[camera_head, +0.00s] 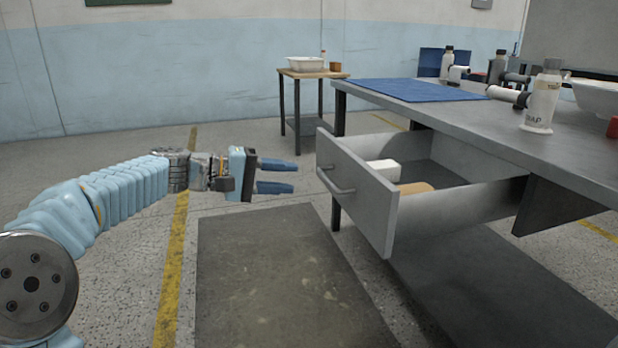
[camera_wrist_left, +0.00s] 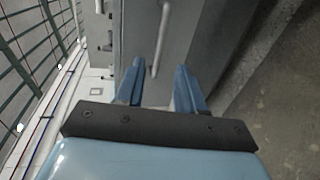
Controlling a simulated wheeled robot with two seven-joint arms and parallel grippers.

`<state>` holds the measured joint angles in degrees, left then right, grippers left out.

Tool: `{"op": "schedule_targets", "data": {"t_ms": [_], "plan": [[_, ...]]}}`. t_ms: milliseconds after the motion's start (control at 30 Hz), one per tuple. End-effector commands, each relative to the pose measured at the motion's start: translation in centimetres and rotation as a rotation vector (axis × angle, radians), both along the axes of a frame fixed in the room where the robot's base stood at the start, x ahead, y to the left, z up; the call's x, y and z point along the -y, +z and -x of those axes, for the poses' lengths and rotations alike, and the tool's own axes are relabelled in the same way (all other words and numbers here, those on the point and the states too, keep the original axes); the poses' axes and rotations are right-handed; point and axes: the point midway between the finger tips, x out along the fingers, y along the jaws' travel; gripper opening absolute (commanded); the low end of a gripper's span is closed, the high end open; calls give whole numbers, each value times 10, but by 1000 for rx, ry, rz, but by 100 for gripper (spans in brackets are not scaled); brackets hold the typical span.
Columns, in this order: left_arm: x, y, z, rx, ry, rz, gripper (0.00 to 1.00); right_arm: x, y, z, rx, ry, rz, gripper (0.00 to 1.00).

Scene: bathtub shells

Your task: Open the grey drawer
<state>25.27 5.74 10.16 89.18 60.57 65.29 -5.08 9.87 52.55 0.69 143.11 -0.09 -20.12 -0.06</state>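The grey drawer (camera_head: 372,190) is pulled well out from under the grey workbench, and its inside shows. A white block (camera_head: 383,171) and a tan item (camera_head: 414,188) lie in it. Its front carries a bar handle (camera_head: 335,181), which also shows in the left wrist view (camera_wrist_left: 160,40). My left gripper (camera_head: 294,176) is to the left of the drawer front, apart from the handle, with its two blue fingers spread and nothing between them. In the left wrist view the open fingers (camera_wrist_left: 160,85) point towards the drawer front, with the handle ahead between them. My right gripper is not in view.
The workbench top (camera_head: 450,120) holds a blue mat (camera_head: 412,90), a white bottle (camera_head: 541,98) and other bottles. A small wooden table (camera_head: 313,74) with a white basin (camera_head: 305,63) stands at the back. A dark floor mat (camera_head: 285,285) lies before the drawer; the floor there is clear.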

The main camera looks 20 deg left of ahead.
Motion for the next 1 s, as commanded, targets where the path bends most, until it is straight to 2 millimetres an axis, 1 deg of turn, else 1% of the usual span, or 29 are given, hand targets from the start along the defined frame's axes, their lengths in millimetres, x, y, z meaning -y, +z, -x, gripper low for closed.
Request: {"op": "schedule_targets", "data": {"t_ms": [33,100,200,300,433,1000], "plan": [[-11,3,6,-1,5,-1,38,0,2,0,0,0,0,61],[-21,6,15,1,3,-2,38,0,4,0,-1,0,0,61],[-33,9,23,0,1,-1,38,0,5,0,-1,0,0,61],[-39,10,28,-1,0,-1,38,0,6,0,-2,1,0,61],[-42,11,31,-1,0,-1,38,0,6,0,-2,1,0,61],[-42,10,30,-1,0,-1,38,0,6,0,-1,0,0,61]]}}
